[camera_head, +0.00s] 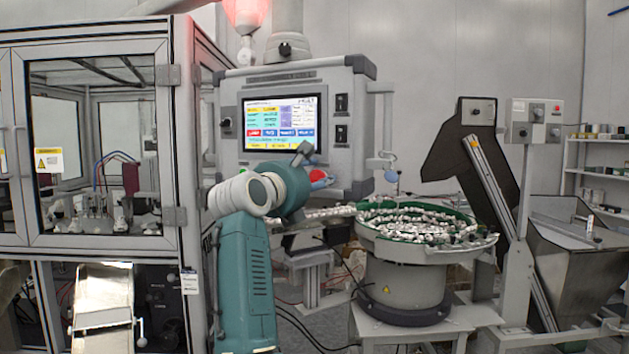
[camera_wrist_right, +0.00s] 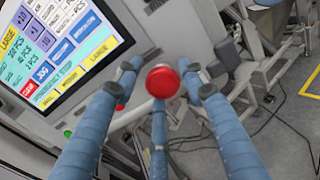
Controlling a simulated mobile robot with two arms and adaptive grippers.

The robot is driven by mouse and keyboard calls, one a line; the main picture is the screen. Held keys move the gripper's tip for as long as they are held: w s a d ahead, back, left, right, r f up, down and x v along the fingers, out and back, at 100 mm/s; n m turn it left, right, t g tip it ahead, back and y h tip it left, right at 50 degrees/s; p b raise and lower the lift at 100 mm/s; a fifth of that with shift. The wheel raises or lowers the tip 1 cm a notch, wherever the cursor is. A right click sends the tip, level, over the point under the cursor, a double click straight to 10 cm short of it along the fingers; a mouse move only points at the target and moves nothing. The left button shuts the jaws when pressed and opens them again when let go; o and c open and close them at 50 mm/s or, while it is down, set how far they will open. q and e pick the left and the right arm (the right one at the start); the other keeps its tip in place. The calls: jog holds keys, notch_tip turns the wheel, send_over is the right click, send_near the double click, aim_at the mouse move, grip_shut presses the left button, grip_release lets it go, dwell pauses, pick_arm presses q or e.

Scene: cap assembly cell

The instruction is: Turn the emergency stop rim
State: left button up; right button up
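The emergency stop is a round red knob (camera_wrist_right: 162,81) near the middle of the right wrist view, at the lower edge of the control panel (camera_wrist_right: 178,30). My right gripper (camera_wrist_right: 160,84) has its blue-grey fingers spread around the knob, with gaps visible between fingers and knob, so it looks open. One finger lies below the knob in the picture. In the head view my right gripper (camera_head: 308,164) is at the panel's lower right, and a red patch (camera_head: 318,175) shows beside it. The rim's details are too small to tell. My left gripper is not in view.
A lit touch screen (camera_head: 280,122) is on the panel, and a smaller red button (camera_wrist_right: 120,103) and a green one (camera_wrist_right: 67,133) sit near the fingers. A bowl feeder (camera_head: 415,240) stands right of my arm. A glazed cabinet (camera_head: 105,150) stands left.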

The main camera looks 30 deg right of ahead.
jog(key=shift+o, duration=0.6)
jog(key=shift+d+f, duration=0.1)
jog(key=shift+f, duration=0.1)
jog(key=shift+s+a, duration=0.1)
jog(key=shift+a, duration=0.3)
jog(key=v, duration=0.6)
jog(key=shift+s+a, duration=0.2)
jog(key=shift+a, duration=0.05)
jog(key=shift+r, duration=0.1)
